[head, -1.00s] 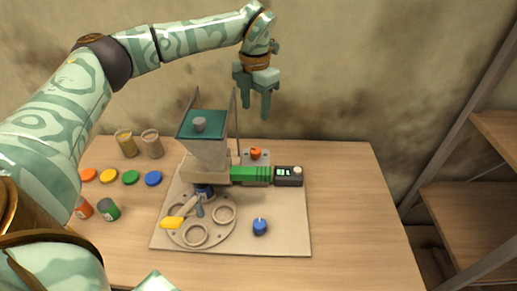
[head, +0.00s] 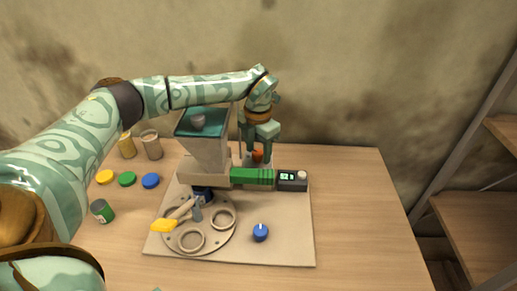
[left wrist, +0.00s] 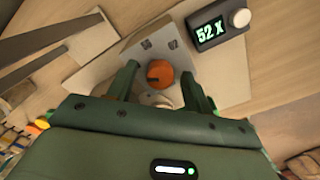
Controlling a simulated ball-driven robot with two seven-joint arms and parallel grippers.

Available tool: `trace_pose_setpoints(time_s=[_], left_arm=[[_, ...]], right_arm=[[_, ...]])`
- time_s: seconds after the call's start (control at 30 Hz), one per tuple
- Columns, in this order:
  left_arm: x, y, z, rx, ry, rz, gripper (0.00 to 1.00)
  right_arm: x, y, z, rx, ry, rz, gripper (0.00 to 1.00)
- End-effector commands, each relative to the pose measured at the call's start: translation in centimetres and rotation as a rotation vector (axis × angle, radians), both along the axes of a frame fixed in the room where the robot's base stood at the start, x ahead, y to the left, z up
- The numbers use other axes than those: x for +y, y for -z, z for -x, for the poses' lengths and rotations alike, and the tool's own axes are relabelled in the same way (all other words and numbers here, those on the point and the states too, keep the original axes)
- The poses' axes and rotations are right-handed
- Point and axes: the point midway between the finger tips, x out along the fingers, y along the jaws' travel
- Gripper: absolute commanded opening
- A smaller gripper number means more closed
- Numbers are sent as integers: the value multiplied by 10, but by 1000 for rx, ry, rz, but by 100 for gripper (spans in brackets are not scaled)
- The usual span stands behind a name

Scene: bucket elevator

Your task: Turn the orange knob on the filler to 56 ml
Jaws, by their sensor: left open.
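The orange knob (head: 257,155) stands behind the green part of the filler (head: 205,152). In the left wrist view the orange knob (left wrist: 159,73) shows from above with a dark mark on its left side. My left gripper (head: 259,154) points down over the knob. In the left wrist view my left gripper (left wrist: 160,80) is open, one finger on each side of the knob, with gaps showing. The display (head: 291,180) sits to the right of the green part; in the left wrist view the display (left wrist: 209,31) reads "52 X". My right gripper is not in view.
The filler stands on a beige board with a round carousel (head: 187,240) and a blue knob (head: 261,232). Coloured lids (head: 127,179) and jars (head: 151,145) stand at the left. The table's right side (head: 355,200) is clear. Shelves (head: 465,205) stand at the far right.

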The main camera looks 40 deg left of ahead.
Motion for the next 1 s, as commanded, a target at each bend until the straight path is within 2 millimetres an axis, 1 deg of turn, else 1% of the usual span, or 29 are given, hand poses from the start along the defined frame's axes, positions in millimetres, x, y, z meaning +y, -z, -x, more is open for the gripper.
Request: trace_pose_setpoints(time_s=[0.03,0.07,0.1,0.2,0.37,0.57,0.77,1.0], left_arm=[[0,0,0,0,0,0,51],[0,0,0,0,0,0,43],[0,0,0,0,0,0,32],[0,0,0,0,0,0,6],[0,0,0,0,2,0,6],[0,-2,0,0,38,0,6],[-1,-5,0,-1,146,-1,6],[-1,-7,0,-1,353,-1,6]], right_arm=[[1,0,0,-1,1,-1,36],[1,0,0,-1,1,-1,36],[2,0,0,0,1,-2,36],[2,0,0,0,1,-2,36],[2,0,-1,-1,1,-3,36],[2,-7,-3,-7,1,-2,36],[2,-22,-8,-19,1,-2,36],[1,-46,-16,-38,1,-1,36]])
